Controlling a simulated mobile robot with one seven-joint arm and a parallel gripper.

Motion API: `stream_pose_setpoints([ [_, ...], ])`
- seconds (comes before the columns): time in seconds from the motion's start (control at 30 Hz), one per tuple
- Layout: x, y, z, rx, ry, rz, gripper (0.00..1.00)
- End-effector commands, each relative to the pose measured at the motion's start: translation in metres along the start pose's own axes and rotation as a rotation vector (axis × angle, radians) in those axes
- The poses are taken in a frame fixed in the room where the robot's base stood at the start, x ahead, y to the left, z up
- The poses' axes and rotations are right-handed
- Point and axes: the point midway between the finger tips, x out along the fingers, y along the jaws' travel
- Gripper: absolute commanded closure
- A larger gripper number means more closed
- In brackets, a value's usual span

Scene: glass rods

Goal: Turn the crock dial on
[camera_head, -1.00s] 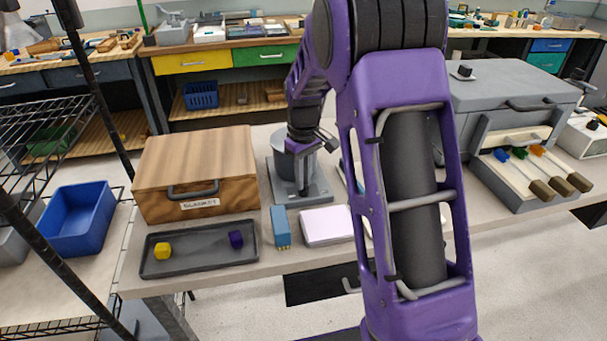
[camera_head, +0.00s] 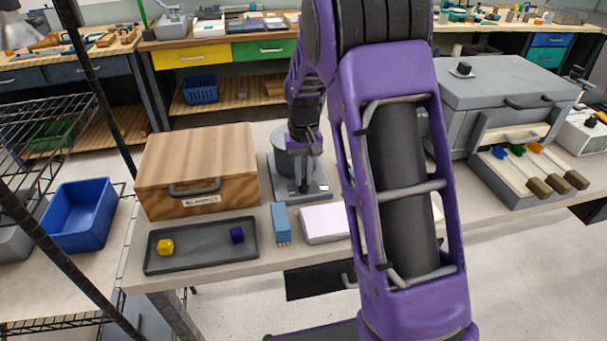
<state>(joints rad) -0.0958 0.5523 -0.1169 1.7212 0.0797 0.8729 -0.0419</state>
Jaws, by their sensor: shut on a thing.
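The crock (camera_head: 283,158) is a grey round pot on a flat grey base plate (camera_head: 281,190), right of the wooden box. My gripper (camera_head: 303,186) points down in front of the pot, with its fingertips low over the base plate. Its jaws are shut at the spot where the dial seems to be. The fingers hide the dial, so its angle cannot be read. My purple arm covers the area right of the crock.
A wooden box (camera_head: 199,160) stands left of the crock. In front are a dark tray (camera_head: 200,259) with a yellow and a purple cube, a blue block (camera_head: 281,222) and a pinkish-white slab (camera_head: 323,222). A large grey case (camera_head: 500,95) stands right.

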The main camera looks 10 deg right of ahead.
Motion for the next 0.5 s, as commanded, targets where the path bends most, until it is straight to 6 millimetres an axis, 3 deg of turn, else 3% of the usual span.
stream_pose_setpoints([
  [0.3, -0.0006, 0.0001, -0.0005, 0.004, 0.002, -0.001, 1.0],
  [0.33, -0.0006, 0.0001, -0.0005, 0.004, 0.002, -0.001, 0.83],
  [0.5, -0.0005, 0.0001, -0.0004, 0.003, 0.001, 0.0, 0.55],
])
